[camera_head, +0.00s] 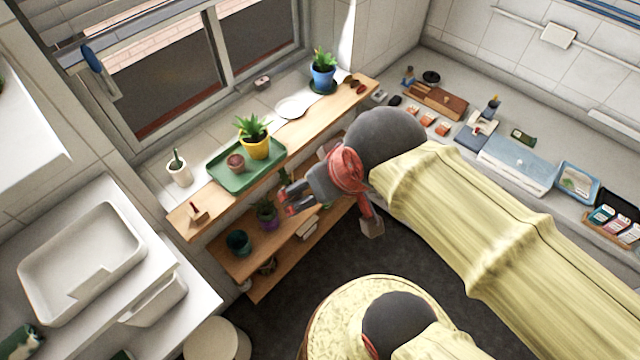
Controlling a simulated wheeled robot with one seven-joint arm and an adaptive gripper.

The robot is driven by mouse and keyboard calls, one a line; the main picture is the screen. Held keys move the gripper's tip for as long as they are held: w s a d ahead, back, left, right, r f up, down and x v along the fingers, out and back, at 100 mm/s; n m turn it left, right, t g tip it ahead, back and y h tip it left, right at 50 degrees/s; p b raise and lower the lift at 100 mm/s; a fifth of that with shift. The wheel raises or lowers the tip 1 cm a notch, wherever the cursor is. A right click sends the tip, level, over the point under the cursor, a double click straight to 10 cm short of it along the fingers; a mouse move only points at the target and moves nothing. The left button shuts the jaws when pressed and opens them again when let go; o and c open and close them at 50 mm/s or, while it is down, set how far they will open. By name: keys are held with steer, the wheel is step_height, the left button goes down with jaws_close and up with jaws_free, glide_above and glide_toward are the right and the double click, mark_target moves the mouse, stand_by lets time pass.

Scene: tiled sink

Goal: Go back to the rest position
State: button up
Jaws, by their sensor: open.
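My gripper (287,198) is at the end of my arm, near the middle of the head camera view. The arm wears a pale yellow sleeve and reaches in from the lower right. The fingers point left, in front of the wooden shelf unit (190,222) under the window. The gripper is open, and I see nothing between its fingers. A purple pot with a plant (267,214) shows just left of and below the fingers; I cannot tell how far apart they are. The gripper and arm hide part of the shelves.
A green tray (222,178) with a yellow plant pot (256,146) is on the top shelf, and a blue pot (323,78) stands farther right. A counter with several small items (517,170) runs along the right. A white sink (80,250) is at left. Dark floor (300,275) lies below.

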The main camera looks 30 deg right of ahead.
step_height(320, 180, down, 17)
steer(key=b, duration=1.6)
steer(key=shift+r+b, duration=0.2)
steer(key=shift+b, duration=0.15)
